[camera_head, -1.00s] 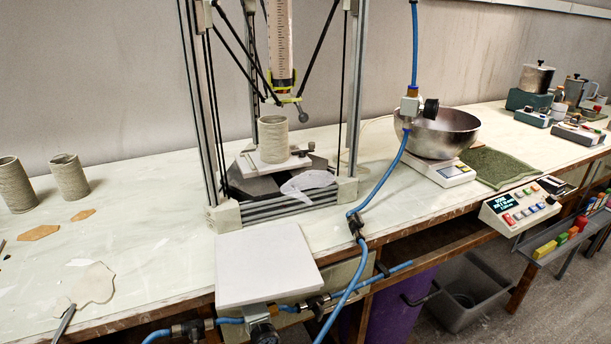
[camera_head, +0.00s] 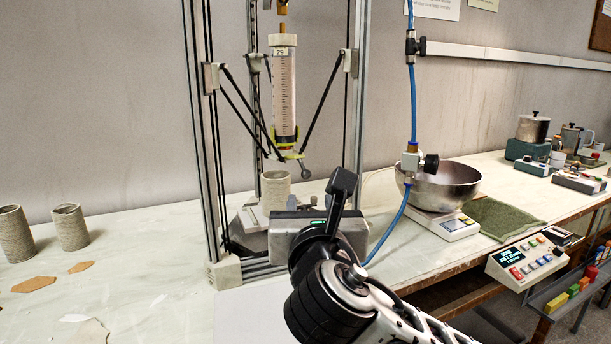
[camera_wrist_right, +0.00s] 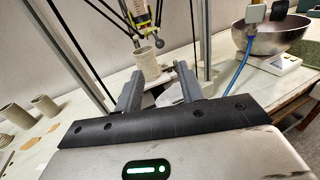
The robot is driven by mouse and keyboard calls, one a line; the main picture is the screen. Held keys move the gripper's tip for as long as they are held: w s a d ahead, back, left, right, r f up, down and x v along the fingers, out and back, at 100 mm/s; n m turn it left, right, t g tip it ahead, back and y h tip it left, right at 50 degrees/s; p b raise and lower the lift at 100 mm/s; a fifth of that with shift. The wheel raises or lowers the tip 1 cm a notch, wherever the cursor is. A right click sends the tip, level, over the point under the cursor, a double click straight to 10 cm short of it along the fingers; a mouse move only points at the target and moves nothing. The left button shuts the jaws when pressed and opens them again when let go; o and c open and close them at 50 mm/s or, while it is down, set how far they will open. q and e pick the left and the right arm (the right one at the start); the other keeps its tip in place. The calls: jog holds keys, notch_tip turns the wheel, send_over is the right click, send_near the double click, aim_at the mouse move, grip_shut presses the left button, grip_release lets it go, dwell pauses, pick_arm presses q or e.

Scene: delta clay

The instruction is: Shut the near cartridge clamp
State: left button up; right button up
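The cartridge clamp (camera_head: 290,154) is a yellow-green collar around the bottom of the clear, graduated cartridge (camera_head: 284,95). Its grey lever (camera_head: 304,170) sticks out down and to the right, ending in a round knob. The clamp also shows at the top of the right wrist view (camera_wrist_right: 143,20). My right gripper (camera_head: 293,204) is in front of the printer frame, below the clamp and apart from it. In the right wrist view its two fingers (camera_wrist_right: 160,82) are spread with nothing between them. Its own body partly hides the fingers in the head view. My left gripper is not in view.
A grey clay cylinder (camera_head: 275,189) stands on the print bed below the clamp. Upright posts (camera_head: 355,110) and thin black rods flank the cartridge. A blue hose (camera_head: 413,90) hangs at the right, by a steel bowl (camera_head: 445,187) on a scale. Clay cups (camera_head: 70,227) stand left.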

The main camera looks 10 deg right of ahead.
aim_at(307, 175)
jog(key=w, duration=1.5)
jog(key=shift+w+d+p, duration=0.35)
jog(key=shift+p, duration=0.05)
grip_shut()
